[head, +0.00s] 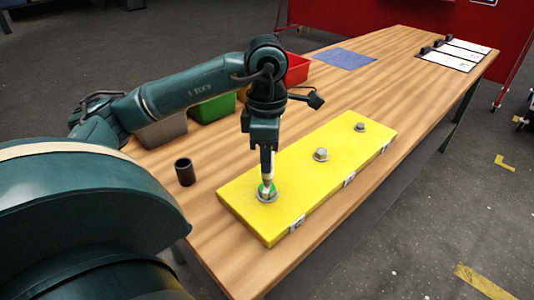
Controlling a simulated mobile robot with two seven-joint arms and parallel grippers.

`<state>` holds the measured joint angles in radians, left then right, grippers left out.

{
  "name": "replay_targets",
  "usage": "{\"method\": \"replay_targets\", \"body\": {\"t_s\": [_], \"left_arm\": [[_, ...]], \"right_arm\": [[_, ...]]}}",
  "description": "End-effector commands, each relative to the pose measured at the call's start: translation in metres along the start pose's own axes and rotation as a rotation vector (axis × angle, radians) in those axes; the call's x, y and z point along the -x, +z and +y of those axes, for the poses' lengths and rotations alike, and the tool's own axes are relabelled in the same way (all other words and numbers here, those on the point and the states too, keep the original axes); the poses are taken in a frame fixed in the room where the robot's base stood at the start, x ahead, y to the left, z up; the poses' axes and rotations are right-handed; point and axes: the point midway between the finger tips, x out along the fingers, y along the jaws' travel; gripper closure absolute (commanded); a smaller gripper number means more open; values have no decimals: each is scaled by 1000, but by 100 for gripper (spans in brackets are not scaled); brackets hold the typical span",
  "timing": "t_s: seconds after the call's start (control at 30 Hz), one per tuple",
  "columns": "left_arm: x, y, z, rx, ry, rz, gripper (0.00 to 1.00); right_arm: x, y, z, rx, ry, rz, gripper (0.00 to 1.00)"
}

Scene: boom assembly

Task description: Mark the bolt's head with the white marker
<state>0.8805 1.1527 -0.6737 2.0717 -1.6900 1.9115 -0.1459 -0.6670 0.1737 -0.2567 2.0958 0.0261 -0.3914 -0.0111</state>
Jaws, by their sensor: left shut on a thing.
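My left gripper (262,146) is shut on the white marker (267,166) and holds it upright, tip down, over the nearest bolt (266,196) on the yellow plate (300,180). A green ring shows around the marker's lower end at the bolt's head. I cannot tell whether the tip touches the head. Two more bolts stand on the plate, one in the middle (320,155) and one at the far end (360,127). My right gripper is not in view.
A black cup (185,172) stands left of the plate. Grey (162,132), green (212,109) and red (297,68) bins line the table's left edge, partly behind my arm. A blue mat (344,59) and clipboards (456,54) lie at the far end. The table (405,75) is clear beyond the plate.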

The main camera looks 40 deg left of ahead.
Motion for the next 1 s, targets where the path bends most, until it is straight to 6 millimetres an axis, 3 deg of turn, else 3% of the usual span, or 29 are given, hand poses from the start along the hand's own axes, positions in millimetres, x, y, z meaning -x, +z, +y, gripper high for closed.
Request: {"method": "replay_targets", "body": {"t_s": [1.0], "left_arm": [[54, 0, 0, 0, 1, -2, 100]], "right_arm": [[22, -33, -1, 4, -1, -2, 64]]}}
